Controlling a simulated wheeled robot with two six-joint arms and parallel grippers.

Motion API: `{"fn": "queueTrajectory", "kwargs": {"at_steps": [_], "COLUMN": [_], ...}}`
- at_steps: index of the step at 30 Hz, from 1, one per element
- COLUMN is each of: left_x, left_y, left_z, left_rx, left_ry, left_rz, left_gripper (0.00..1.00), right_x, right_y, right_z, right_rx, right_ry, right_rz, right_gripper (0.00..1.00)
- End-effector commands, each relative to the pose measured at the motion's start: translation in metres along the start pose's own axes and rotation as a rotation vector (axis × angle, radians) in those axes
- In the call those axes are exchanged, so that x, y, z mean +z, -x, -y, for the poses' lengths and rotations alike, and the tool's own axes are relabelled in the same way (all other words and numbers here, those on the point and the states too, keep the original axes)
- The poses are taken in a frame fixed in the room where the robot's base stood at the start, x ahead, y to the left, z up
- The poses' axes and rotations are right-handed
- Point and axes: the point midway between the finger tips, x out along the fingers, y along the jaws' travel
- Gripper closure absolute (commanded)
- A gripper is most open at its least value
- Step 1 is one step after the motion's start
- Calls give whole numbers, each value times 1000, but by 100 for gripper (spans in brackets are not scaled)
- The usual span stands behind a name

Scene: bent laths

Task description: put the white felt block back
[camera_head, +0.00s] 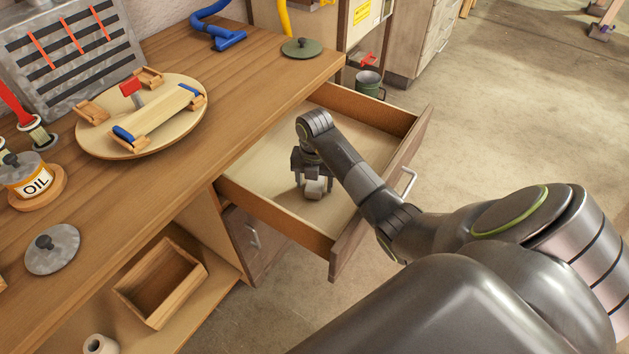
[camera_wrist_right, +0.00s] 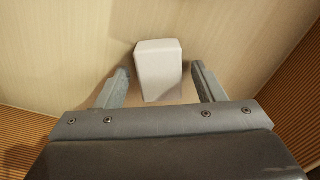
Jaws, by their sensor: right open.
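The white felt block (camera_head: 314,188) is in the open drawer (camera_head: 262,158), on its pale floor. In the right wrist view the white felt block (camera_wrist_right: 158,68) stands between the two fingers, with a gap on both sides. My right gripper (camera_head: 312,183) reaches down into the drawer over the block. It is open, and its fingertips (camera_wrist_right: 160,76) flank the block without visibly touching it. My left gripper is not in view.
The workbench (camera_head: 235,95) holds a round board (camera_head: 178,140) with clamped wood, an oil can (camera_head: 30,180) and a grey lid (camera_head: 52,248). An empty wooden box (camera_head: 160,282) sits on the shelf below. The drawer walls surround my right gripper.

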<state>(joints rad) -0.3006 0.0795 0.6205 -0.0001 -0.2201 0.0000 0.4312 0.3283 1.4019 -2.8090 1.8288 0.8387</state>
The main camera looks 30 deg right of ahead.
Motion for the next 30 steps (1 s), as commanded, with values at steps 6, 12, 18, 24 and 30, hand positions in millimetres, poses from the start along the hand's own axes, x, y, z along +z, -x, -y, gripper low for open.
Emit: {"fn": "queueTrajectory", "kwargs": {"at_steps": [6, 12, 18, 24, 30], "left_x": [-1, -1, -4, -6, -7], "left_y": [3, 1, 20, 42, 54], "left_z": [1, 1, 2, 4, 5], "left_rx": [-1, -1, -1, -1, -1], "left_ry": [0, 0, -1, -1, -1], "left_rz": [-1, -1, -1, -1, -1], "left_gripper": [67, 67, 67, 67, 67], "right_x": [0, 2, 0, 0, 0], "right_y": [6, 39, 88, 110, 121], "right_z": [0, -1, 0, 0, 0], "right_rx": [1, 4, -1, 0, 0], "right_ry": [0, 1, 0, 0, 0], "right_rz": [1, 6, 0, 0, 0], "right_gripper": [37, 37, 37, 37, 37]}}
